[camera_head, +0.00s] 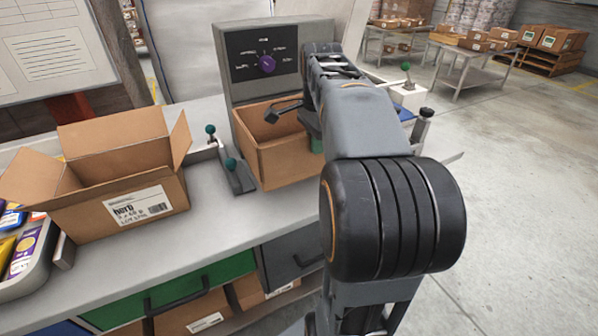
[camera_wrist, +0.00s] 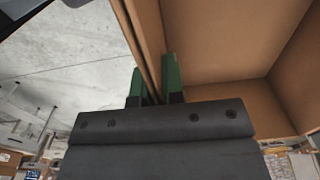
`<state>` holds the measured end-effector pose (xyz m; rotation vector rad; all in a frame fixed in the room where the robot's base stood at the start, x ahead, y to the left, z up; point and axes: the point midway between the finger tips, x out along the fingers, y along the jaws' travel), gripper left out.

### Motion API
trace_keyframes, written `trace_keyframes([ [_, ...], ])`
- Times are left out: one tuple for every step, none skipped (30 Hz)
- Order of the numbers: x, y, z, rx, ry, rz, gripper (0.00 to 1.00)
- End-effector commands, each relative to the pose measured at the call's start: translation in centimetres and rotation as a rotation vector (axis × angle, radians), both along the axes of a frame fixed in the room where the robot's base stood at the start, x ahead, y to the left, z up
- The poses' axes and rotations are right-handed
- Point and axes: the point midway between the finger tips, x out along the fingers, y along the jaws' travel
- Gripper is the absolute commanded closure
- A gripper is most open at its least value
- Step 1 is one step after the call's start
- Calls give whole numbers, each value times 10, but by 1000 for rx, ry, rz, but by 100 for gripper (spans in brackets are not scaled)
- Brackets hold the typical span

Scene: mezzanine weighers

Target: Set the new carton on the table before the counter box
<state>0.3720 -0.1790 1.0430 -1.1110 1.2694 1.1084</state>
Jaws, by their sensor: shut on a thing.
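An open, empty-looking brown carton (camera_head: 285,161) is on the grey table (camera_head: 215,232), in front of the counter box (camera_head: 238,88) with its purple knob. It looks upright and close to the box; whether its whole base touches the table I cannot tell. My gripper (camera_head: 312,132) is shut on the carton's right wall, partly hidden by my arm. In the wrist view, the green fingers (camera_wrist: 153,84) stand on both sides of the carton wall (camera_wrist: 147,45), and the carton's inside (camera_wrist: 225,45) shows at right.
A labelled open carton (camera_head: 110,207) stands at left, beside a tray (camera_head: 40,262) of coloured packets. Teal-knobbed clamps (camera_head: 238,176) sit between the cartons. A green drawer (camera_head: 175,290) is below the table front. Bare floor (camera_head: 500,150) lies at right.

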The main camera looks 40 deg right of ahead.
Motion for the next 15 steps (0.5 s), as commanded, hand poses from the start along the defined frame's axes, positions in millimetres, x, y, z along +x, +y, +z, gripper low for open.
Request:
trace_keyframes([
  [-1, 0, -12, 1, 3, -1, 100],
  [-1, 1, -18, 1, 3, -1, 100],
  [-1, 1, -24, 1, 2, -1, 100],
  [-1, 1, -29, 1, 3, -1, 100],
  [0, 1, -33, 1, 2, -1, 100],
  [0, 1, -38, 1, 2, 0, 100],
  [0, 1, -41, 1, 2, 0, 100],
  [0, 1, -43, 1, 1, 0, 100],
  [0, 1, -46, 0, 1, 0, 100],
  [0, 1, -47, 0, 0, 0, 100],
  [0, 1, -48, 0, 0, 0, 100],
  [0, 1, -50, 0, 0, 0, 100],
  [0, 0, -51, 0, 1, 0, 100],
  [0, 0, -53, 0, 1, 0, 100],
  [0, 0, -56, 0, 1, -1, 100],
])
